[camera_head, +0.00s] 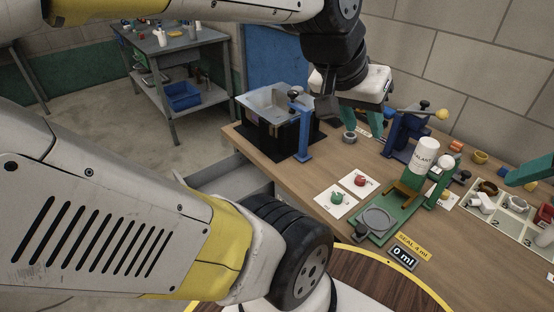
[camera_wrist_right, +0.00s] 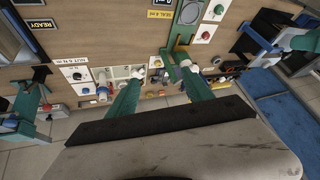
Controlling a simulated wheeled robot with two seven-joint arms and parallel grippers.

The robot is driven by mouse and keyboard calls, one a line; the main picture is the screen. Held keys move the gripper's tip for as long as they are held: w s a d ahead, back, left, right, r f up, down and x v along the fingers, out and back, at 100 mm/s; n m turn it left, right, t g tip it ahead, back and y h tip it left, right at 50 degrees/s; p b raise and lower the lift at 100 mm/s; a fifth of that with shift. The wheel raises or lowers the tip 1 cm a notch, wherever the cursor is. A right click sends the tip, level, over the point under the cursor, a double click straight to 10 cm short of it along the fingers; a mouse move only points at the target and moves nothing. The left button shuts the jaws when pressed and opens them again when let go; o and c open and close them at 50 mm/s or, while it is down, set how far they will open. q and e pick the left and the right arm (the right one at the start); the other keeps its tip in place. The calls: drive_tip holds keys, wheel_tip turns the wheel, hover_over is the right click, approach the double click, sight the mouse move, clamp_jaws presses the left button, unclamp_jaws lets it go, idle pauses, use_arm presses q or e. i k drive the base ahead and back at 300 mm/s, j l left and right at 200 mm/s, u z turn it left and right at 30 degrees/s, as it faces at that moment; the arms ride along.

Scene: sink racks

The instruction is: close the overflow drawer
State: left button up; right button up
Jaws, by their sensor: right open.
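A grey drawer (camera_head: 232,184), which looks like the overflow drawer, sticks out open from under the left edge of the workbench in the head view. My arm hides its lower part, and no label shows. My left gripper (camera_head: 361,120) is above the back of the bench, well away from the drawer, with its teal fingers apart and nothing seen between them. One teal finger of my right gripper (camera_head: 530,172) shows at the right edge. In the right wrist view my right gripper (camera_wrist_right: 162,73) has its fingers spread above the bench, near the parts tray.
A black bin with a clear top (camera_head: 272,112) and a blue clamp stand (camera_head: 302,128) stand near the bench's back left. A green sealant fixture (camera_head: 390,222), red and green knob cards and a compartment tray (camera_head: 517,222) occupy the bench. Floor left of the drawer is clear.

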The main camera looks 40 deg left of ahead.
sight(234, 178)
drive_tip(key=k+j+u, duration=0.4)
drive_tip(key=j, duration=0.15)
drive_tip(key=i+u, duration=0.1)
drive_tip(key=u, duration=1.45)
